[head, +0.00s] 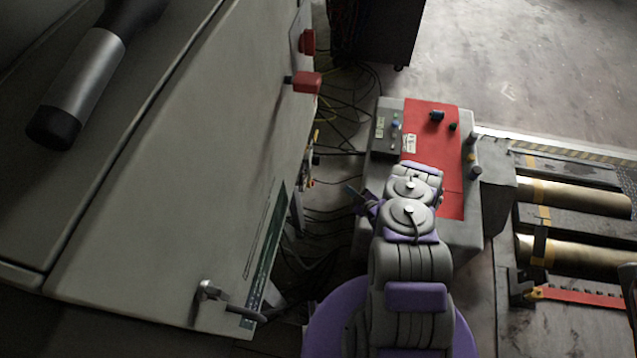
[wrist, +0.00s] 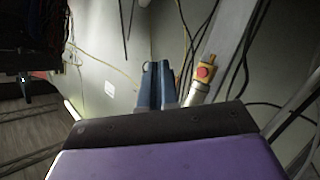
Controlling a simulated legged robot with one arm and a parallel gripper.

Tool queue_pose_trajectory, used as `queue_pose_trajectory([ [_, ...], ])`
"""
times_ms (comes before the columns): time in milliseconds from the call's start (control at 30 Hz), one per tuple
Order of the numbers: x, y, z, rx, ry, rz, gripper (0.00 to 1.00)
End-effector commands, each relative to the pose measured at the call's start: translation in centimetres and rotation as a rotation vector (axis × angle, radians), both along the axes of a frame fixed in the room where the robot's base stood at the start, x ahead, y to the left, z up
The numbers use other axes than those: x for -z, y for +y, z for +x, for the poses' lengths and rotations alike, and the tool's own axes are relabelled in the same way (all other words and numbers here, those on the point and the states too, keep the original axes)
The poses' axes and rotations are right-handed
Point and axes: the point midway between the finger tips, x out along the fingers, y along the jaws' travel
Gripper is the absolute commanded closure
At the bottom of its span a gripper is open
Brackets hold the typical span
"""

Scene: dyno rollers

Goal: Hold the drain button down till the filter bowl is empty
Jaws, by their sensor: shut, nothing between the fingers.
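My gripper (wrist: 155,68) is shut and empty, its two blue-grey fingers side by side in the wrist view. In the head view my gripper (head: 353,191) is small and partly hidden by my arm, in the gap between the grey cabinet and the red-topped box. A red round button (wrist: 204,71) on a yellow block shows just right of the fingertips, apart from them in the picture. A pale cylinder (wrist: 197,94) sits below the block, partly hidden by my wrist; I cannot tell whether it is the filter bowl, or how full it is.
A large grey cabinet (head: 150,190) with red switches (head: 306,82) stands at left. A control box with a red top (head: 450,180) stands beyond my arm. Metal rollers (head: 575,195) lie at right. Loose black cables (wrist: 240,70) hang near the button. Open floor (head: 520,60) lies behind.

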Motion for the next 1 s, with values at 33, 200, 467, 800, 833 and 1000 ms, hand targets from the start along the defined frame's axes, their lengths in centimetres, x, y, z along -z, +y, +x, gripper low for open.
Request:
queue_pose_trajectory([
  [33,0.0,0.2,0.0,-0.001,0.0,-0.002,1.0],
  [200,-0.1,0.5,0.1,-0.002,-0.001,-0.004,1.0],
  [467,0.0,2.4,0.8,-0.004,-0.001,0.003,1.0],
  [800,0.1,6.6,2.1,-0.003,0.0,0.001,1.0],
  [833,0.0,6.9,2.2,-0.004,0.0,0.0,1.0],
  [1000,-0.1,8.1,2.6,-0.001,0.0,-0.001,1.0],
])
